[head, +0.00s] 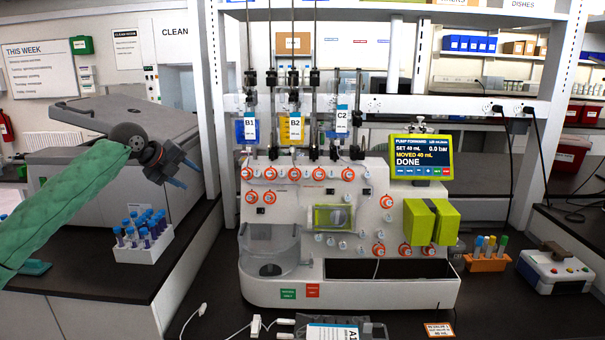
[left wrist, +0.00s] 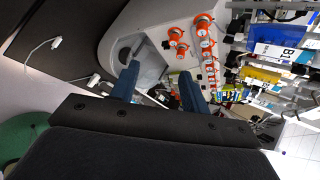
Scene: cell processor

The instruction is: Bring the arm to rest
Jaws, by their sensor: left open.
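My left arm, in a green sleeve, comes in from the left in the head view. Its gripper (head: 178,174) is raised over the left bench area, left of the cell processor (head: 350,290), and touches nothing. In the left wrist view the two blue fingers of the left gripper (left wrist: 160,86) stand apart with nothing between them. The processor shows beyond them, tilted in that view. My right gripper is in neither view.
A white rack of capped tubes (head: 145,248) stands on the left bench below the gripper. Bags labelled B1, B2 and C2 hang above the processor. The processor's screen (head: 421,158) reads DONE. An orange tube rack (head: 487,262) and a control box (head: 555,270) stand at right.

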